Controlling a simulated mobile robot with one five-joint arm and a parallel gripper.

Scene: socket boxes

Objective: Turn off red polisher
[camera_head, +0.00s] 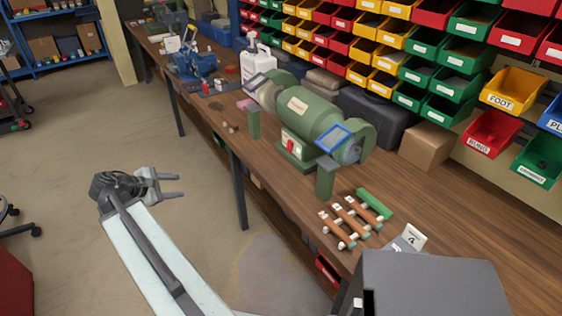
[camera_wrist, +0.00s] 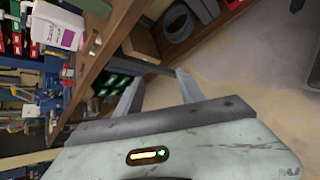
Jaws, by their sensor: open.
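A green bench polisher (camera_head: 314,118) stands on the wooden workbench in the head view. A switch plate (camera_head: 291,144) with a red part and a pale part is on the front of its base. A blue-framed shield (camera_head: 334,138) sits at its right wheel. My gripper (camera_head: 179,186) is open and empty over the floor, left of the bench and well apart from the polisher. In the wrist view my gripper's two fingers (camera_wrist: 158,92) are spread with nothing between them. I cannot make out the polisher in the wrist view.
The wooden workbench (camera_head: 270,165) runs from back left to front right. Wood-handled tools (camera_head: 345,222) lie near its front edge. A white bottle (camera_head: 257,62) stands behind the polisher, and also shows in the wrist view (camera_wrist: 58,26). Coloured bins (camera_head: 470,70) line the back.

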